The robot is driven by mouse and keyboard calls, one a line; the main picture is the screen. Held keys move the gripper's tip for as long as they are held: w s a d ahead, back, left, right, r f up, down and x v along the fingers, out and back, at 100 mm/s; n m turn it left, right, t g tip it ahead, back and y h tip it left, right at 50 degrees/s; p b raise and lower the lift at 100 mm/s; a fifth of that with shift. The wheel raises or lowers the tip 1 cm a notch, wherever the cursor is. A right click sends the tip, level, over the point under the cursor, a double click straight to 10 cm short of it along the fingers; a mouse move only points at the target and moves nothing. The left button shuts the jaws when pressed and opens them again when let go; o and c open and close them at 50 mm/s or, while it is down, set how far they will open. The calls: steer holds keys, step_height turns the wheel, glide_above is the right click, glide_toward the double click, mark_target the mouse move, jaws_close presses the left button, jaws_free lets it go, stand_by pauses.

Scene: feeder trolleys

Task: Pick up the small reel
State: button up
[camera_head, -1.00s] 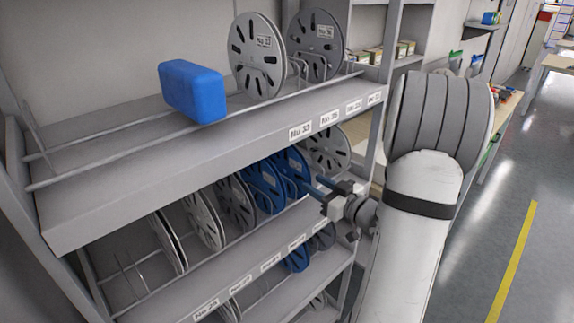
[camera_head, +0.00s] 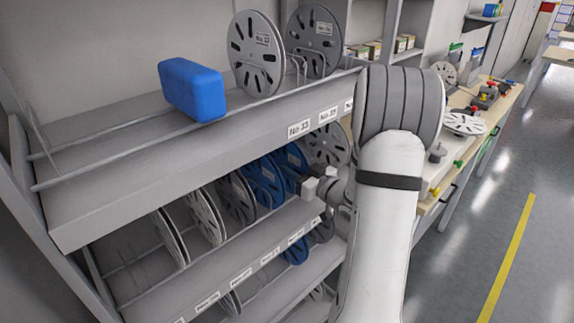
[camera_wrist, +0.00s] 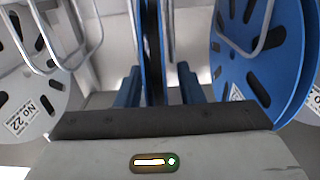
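In the wrist view, a thin blue reel (camera_wrist: 152,40) stands upright and edge-on between my two blue fingers. My gripper (camera_wrist: 158,88) is open around its edge, with a gap showing on the right side. A second blue reel (camera_wrist: 258,55) stands to the right, and a grey reel labelled No 22 (camera_wrist: 28,75) to the left. In the head view, my gripper (camera_head: 308,184) reaches into the middle shelf beside the blue reels (camera_head: 264,181). Its fingertips are hidden there, and I cannot tell from that view which reel lies between them.
The upper shelf (camera_head: 150,185) holds a blue box (camera_head: 191,89) and two upright grey reels. Its front edge overhangs the middle row. Wire dividers (camera_wrist: 90,30) separate the reels. A workbench (camera_head: 428,205) with loose parts stands at right; the floor beyond is clear.

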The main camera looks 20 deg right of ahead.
jaws_close()
steer(key=shift+r, duration=0.1)
